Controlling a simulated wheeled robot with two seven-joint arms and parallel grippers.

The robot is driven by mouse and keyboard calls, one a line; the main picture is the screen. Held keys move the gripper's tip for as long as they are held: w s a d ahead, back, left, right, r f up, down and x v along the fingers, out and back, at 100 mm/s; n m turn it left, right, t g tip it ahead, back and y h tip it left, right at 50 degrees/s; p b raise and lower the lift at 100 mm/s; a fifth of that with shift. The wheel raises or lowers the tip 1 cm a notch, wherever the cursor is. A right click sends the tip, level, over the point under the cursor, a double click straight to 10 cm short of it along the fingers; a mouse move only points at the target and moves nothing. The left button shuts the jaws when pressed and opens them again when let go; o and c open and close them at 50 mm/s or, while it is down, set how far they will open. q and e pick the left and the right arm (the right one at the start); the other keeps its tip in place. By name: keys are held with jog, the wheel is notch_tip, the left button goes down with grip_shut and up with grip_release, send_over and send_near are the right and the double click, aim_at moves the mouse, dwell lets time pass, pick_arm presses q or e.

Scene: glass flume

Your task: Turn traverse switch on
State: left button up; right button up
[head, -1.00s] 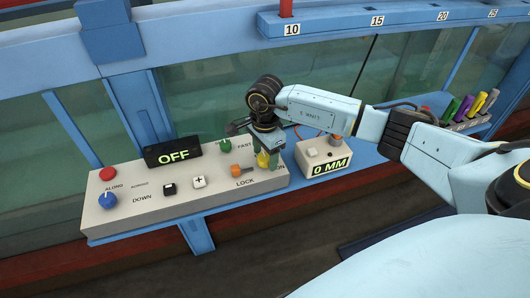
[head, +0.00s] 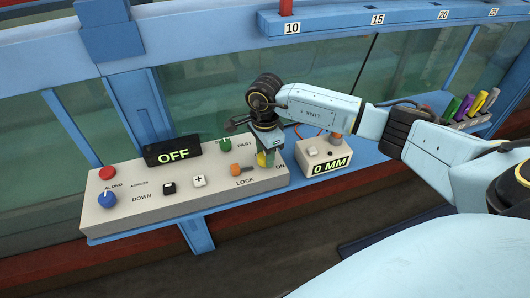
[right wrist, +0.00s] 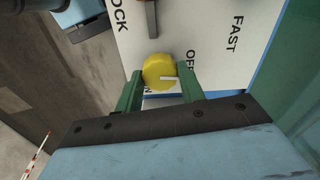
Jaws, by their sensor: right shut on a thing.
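The yellow traverse knob (head: 262,160) sits at the right end of the grey control panel (head: 130,220). It has a white pointer mark and shows in the right wrist view (right wrist: 158,70) between the two green fingers. My right gripper (head: 266,157) is shut on this knob from above; the fingers also show in the right wrist view (right wrist: 161,88). OFF and part of ON are printed around the knob. The black display (head: 173,151) on the panel reads OFF. My left gripper is not in view.
An orange lever (head: 236,170) marked LOCK and a green knob (head: 225,145) marked FAST are close to the yellow knob. A small box (head: 322,155) reading 0 MM stands just right of the panel. Glass panes (head: 220,90) rise behind.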

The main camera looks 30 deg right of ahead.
jog(key=m, duration=0.4)
jog(key=shift+b, duration=0.35)
jog(key=m, duration=0.3)
jog(key=shift+m, duration=0.4)
jog(key=m, duration=0.4)
jog(key=shift+m, duration=0.3)
jog(key=m, duration=0.4)
jog(key=shift+m, duration=0.3)
jog(key=o, duration=1)
jog(key=shift+c, duration=0.2)
